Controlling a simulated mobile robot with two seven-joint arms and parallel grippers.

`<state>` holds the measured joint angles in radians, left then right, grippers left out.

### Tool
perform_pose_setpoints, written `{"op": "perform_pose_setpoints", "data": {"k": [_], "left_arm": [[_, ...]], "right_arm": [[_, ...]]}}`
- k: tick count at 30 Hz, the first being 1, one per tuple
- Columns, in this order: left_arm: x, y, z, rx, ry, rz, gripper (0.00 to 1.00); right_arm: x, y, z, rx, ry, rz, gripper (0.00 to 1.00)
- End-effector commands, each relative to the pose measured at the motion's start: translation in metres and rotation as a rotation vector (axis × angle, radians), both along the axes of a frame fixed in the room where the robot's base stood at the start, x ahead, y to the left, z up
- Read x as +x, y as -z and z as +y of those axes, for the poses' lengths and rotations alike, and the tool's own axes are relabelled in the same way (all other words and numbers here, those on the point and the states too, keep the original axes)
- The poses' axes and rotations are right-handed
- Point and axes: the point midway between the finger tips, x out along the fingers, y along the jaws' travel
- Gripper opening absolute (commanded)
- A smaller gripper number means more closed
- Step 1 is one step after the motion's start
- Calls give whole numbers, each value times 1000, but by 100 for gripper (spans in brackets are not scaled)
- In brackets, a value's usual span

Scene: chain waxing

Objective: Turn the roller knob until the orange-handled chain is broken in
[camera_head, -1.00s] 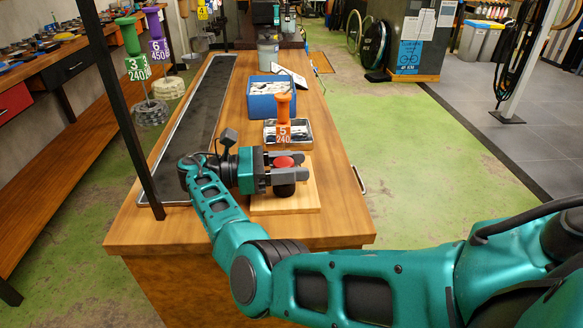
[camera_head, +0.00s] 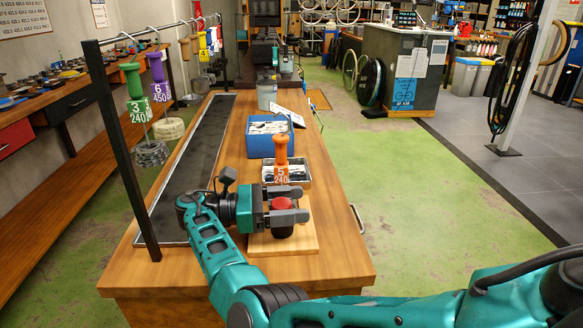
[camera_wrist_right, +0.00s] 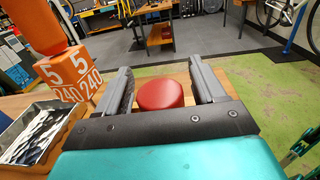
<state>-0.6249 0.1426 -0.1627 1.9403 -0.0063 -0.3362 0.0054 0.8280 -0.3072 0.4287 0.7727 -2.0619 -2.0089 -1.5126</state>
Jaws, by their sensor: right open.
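The roller knob (camera_head: 282,205) has a red top on a dark base and stands on a light wooden board near the front of the workbench. My right gripper (camera_head: 288,207) is open, with its fingers on either side of the knob. In the right wrist view the red knob (camera_wrist_right: 161,94) shows between the two grey fingers, with a gap visible beside it. The orange-handled chain's handle (camera_head: 281,148), with a tag marked 5 and 240, stands upright at a metal tray (camera_head: 306,181) behind the knob. The chain itself cannot be made out. My left gripper is not in view.
A blue box (camera_head: 250,146) with white contents stands behind the tray, and a grey bucket (camera_head: 267,97) is farther back. Green (camera_head: 131,80) and purple (camera_head: 156,68) handled chains hang from a rail at the left. A dark mat runs along the bench's left side.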

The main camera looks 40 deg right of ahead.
Motion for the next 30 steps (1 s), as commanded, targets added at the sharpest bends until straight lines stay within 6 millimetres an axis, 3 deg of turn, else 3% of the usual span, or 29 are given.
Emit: {"op": "perform_pose_setpoints", "data": {"k": [8,21,30], "left_arm": [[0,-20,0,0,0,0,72],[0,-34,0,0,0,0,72],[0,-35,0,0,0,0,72]], "right_arm": [[0,-61,0,-2,0,-7,69],[0,-163,0,-2,0,-4,69],[0,-193,0,-2,1,-1,69]]}}
